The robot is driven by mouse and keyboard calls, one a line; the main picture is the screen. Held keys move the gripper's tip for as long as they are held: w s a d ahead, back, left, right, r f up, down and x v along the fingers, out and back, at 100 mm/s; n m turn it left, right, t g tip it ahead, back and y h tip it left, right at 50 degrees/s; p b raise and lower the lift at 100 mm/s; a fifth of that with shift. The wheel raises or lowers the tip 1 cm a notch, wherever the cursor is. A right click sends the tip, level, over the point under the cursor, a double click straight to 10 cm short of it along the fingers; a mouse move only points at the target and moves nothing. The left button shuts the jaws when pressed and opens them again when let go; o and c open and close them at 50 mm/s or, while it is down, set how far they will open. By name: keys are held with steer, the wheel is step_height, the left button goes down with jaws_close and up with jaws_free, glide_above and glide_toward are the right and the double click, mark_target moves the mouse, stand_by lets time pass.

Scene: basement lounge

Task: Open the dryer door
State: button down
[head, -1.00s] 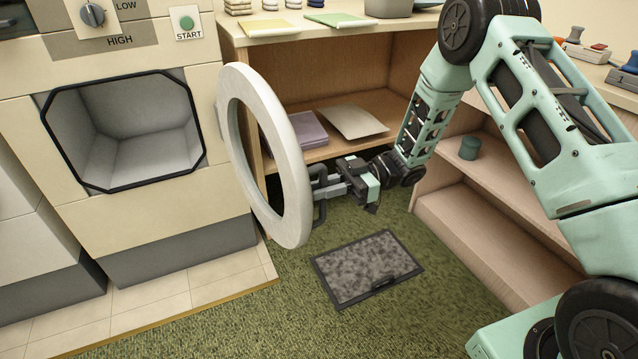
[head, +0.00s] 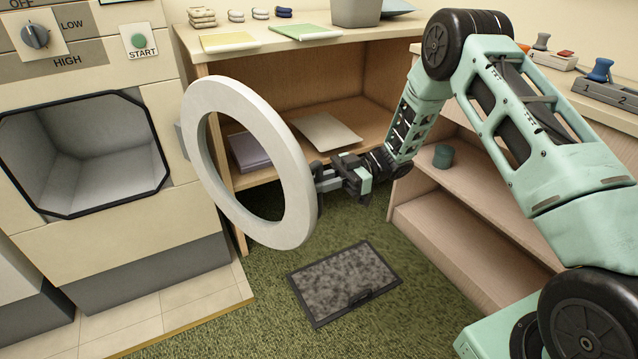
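The dryer (head: 120,240) stands at the left, cream with a grey base, and its octagonal drum opening (head: 95,150) is uncovered and looks empty. The dryer door (head: 205,192), a thick white ring, stands swung out from the dryer's right edge, well clear of the opening. My gripper (head: 326,177) is at the door's outer edge, on the side away from the hinge. The door's rim partly hides the fingertips. I cannot tell whether the fingers are closed on a handle or only next to it.
A wooden shelf unit (head: 290,57) stands behind the door, with folded cloths and a grey bin on top. A second low shelf (head: 450,228) is at the right.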

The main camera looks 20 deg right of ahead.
steer(key=c, duration=1.4)
jaws_free()
steer(key=shift+c, duration=0.2)
steer(key=w+d+p, duration=0.1)
steer(key=d, duration=1.6)
steer(key=shift+w+d, duration=0.15)
steer(key=shift+w, duration=0.25)
